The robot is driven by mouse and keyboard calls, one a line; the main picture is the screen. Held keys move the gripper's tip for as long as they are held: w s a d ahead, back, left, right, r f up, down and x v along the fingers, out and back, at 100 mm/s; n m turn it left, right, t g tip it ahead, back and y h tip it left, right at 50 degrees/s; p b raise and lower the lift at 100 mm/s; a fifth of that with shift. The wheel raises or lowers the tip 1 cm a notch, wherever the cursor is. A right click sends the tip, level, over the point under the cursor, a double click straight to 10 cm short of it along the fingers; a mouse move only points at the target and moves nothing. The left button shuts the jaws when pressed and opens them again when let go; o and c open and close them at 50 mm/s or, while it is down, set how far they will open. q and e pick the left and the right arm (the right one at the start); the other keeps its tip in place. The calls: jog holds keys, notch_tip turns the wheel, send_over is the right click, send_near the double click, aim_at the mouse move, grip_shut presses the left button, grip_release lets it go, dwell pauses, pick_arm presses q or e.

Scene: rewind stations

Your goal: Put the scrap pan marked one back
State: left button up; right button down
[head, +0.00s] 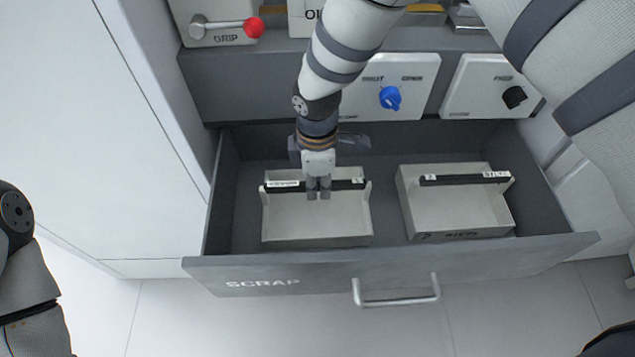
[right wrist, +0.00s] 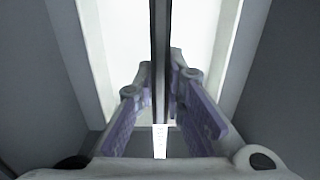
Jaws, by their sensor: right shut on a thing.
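The scrap pan on the left (head: 318,241) is a light grey open tray with a black handle bar across its top. It sits inside the open drawer labelled SCRAP (head: 330,272); I cannot tell if its base touches the drawer floor. The number on it is not readable here. My right gripper (head: 318,190) points down and is shut on the middle of the handle bar. In the right wrist view the dark bar (right wrist: 160,60) runs between both fingers, with the pale pan floor (right wrist: 205,35) below. My left gripper is out of view.
A second pan (head: 458,222), its front marked 2, stands in the drawer's right half, with a gap between the pans. The drawer handle (head: 398,300) faces me. Above are a blue knob (head: 390,98), a black knob (head: 514,97) and a red-tipped lever (head: 253,27).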

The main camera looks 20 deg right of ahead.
jog(key=shift+f, duration=0.1)
jog(key=c, duration=1.7)
grip_release()
jog(key=shift+o, duration=0.2)
